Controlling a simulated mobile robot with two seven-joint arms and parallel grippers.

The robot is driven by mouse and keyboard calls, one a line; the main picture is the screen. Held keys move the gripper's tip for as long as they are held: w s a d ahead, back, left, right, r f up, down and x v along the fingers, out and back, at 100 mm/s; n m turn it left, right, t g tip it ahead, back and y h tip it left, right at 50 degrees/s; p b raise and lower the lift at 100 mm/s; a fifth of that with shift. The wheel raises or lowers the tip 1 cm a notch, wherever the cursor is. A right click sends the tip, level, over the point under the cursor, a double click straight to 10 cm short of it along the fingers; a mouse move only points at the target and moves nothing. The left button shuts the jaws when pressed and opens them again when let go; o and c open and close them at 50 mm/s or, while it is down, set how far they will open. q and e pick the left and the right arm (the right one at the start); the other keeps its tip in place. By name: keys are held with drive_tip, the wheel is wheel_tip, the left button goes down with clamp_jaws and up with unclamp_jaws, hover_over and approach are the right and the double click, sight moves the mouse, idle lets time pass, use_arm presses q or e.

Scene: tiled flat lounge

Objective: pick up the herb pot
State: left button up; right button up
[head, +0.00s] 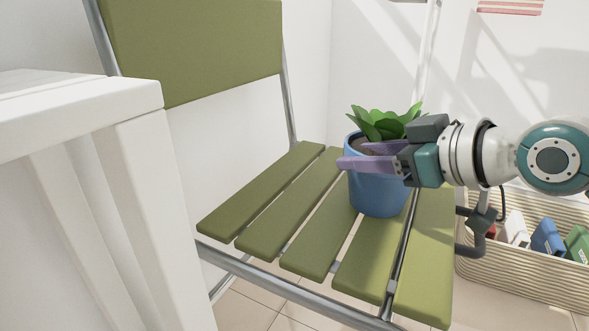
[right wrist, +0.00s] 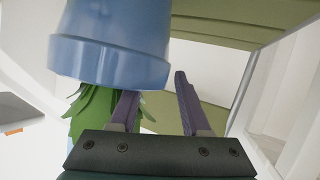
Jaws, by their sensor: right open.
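The herb pot (head: 376,196) is a blue pot with green leaves, standing upright on the green slatted seat of a folding chair (head: 318,238). My right gripper (head: 352,155) reaches in from the right at rim height, its purple fingers apart. In the head view one finger crosses in front of the pot and the other lies over the soil. In the right wrist view the herb pot (right wrist: 110,45) appears upside down at upper left. There one finger is by the leaves, partly behind the rim, and the other is outside the pot. Contact cannot be told. My left gripper is out of view.
A white table (head: 135,95) stands at the left. The chair's green backrest (head: 195,50) rises behind the seat. A ribbed basket (head: 530,265) with several books or boxes sits on the tiled floor at the right. The seat slats left of the pot are bare.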

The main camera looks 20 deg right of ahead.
drive_tip(key=c, duration=0.7)
clamp_jaws()
drive_tip(key=shift+f, duration=0.25)
idle(0.4)
drive_tip(key=shift+r, duration=0.15)
